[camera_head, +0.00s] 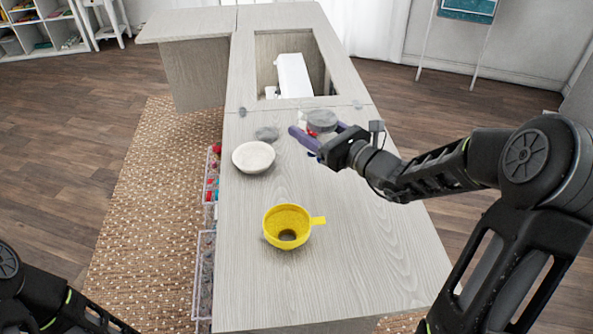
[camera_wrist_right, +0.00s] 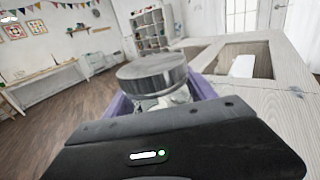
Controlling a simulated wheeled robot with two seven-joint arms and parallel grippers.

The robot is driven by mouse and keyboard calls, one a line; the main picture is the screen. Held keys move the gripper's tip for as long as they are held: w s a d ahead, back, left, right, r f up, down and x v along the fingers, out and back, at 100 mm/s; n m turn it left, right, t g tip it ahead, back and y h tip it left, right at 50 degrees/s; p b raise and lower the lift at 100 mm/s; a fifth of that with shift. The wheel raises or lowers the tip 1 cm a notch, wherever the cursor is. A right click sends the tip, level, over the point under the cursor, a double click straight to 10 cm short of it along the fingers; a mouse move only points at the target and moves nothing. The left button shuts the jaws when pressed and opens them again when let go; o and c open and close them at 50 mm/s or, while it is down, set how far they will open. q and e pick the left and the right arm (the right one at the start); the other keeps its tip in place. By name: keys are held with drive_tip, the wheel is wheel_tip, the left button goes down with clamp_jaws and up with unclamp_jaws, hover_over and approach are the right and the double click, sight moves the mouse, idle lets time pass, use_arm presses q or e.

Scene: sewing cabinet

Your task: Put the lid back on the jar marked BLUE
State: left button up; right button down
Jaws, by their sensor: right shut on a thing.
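My right gripper (camera_head: 317,131) reaches in from the right over the cabinet top, its purple fingers around a jar with a grey lid (camera_head: 322,118). In the right wrist view the round grey metal lid (camera_wrist_right: 152,73) sits above the fingers, with a clear jar body (camera_wrist_right: 163,101) and pale contents under it. Red shows just below the lid in the head view. No BLUE marking is readable. A flat grey disc (camera_head: 267,133), perhaps a loose lid, lies left of the gripper. Small white and blue bits show by the fingers, mostly hidden. My left gripper is out of view.
A whitish round dish (camera_head: 254,157) lies near the left edge of the cabinet top. A yellow funnel (camera_head: 288,225) stands nearer me. A recess with a white machine (camera_head: 293,76) opens at the back. The front right of the top (camera_head: 370,260) is clear.

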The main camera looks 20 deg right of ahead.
drive_tip(key=shift+w, duration=0.2)
drive_tip(key=shift+r, duration=0.1)
drive_tip(key=shift+s, duration=0.1)
drive_tip(key=shift+f+b, duration=0.3)
drive_tip(key=shift+f, duration=2.85)
drive_tip(key=shift+f, duration=1.85)
drive_tip(key=shift+f, duration=0.1)
